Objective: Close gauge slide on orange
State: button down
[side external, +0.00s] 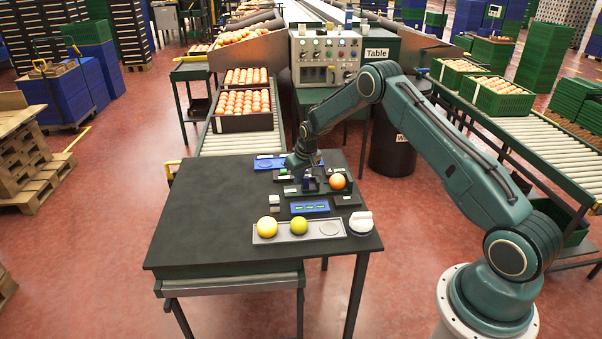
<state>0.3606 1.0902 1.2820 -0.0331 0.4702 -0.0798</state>
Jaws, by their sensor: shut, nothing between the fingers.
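An orange (337,181) sits in a small dark gauge fixture at the right of the black table's device cluster. My gripper (308,186) points down just left of the orange, at the dark gauge slide part (318,188). It is shut with nothing visible between its fingers. The fingertips are small and partly lost against the dark fixture. I cannot tell whether they touch the slide, nor whether the slide touches the orange.
The black table's (195,225) left side is clear.

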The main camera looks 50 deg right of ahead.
aim_at(310, 185)
jog(key=shift+s+d, duration=1.7)
jog(key=shift+d, duration=0.05)
dwell(3.7)
jog(key=shift+w+a, duration=0.1)
jog(key=shift+w+a, duration=0.7)
jog(key=shift+a, duration=0.05)
jog(key=shift+r, duration=0.1)
jog(key=shift+r, duration=3.9)
